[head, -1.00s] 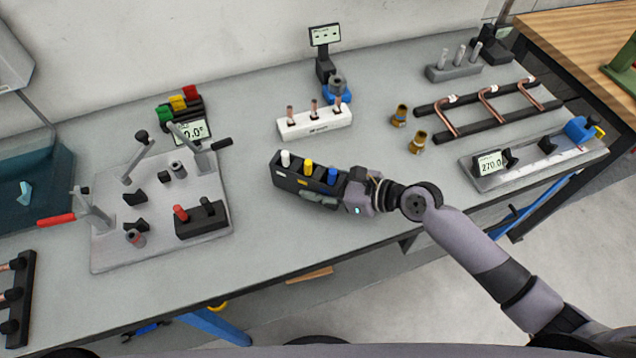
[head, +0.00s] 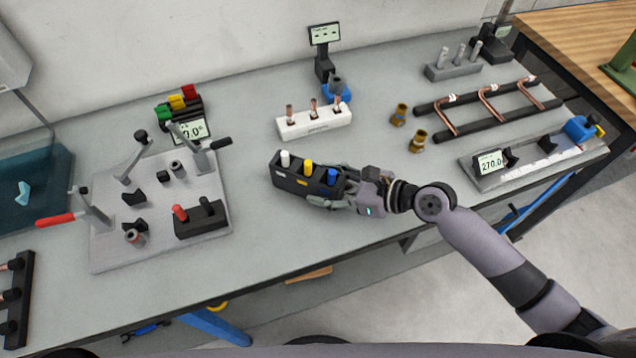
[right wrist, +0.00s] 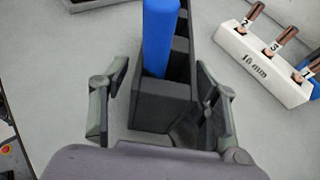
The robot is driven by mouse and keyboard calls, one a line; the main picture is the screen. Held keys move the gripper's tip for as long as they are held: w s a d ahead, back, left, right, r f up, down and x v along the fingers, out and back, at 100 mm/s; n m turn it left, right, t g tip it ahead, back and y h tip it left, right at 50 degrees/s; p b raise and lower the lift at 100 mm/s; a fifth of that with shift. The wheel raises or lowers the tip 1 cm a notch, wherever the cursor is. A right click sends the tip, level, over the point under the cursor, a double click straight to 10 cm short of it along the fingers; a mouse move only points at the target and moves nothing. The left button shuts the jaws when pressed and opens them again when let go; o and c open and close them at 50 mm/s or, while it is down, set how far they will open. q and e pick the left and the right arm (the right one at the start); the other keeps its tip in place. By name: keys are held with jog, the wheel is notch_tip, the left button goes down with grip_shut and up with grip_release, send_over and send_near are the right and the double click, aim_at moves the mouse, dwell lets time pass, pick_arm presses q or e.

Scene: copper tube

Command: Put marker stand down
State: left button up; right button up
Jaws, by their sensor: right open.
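The marker stand (head: 292,183) is a black block with a white, a yellow and a blue marker upright in it. It sits on the grey bench, in the middle of the head view. My right gripper (head: 340,193) is at the stand's right end, by the blue marker. In the right wrist view the stand (right wrist: 160,105) lies between the two spread fingers of my right gripper (right wrist: 160,108), with a gap on the left side. The right finger is close to the stand; I cannot tell if it touches. The blue marker (right wrist: 160,35) stands nearest. My left gripper is not in view.
A white block with copper tubes (head: 314,123) stands behind the stand. A plate with levers and clamps (head: 160,240) is to the left. Brass fittings (head: 417,141) and a copper tube rack (head: 490,122) are to the right. Bench in front of the stand is clear.

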jog(key=b+v, duration=0.1)
jog(key=v, duration=0.7)
jog(key=shift+s+d, duration=0.2)
jog(key=shift+d, duration=0.05)
jog(key=shift+s+d+r, duration=0.2)
jog(key=shift+d+r, duration=0.1)
jog(key=shift+d, duration=0.1)
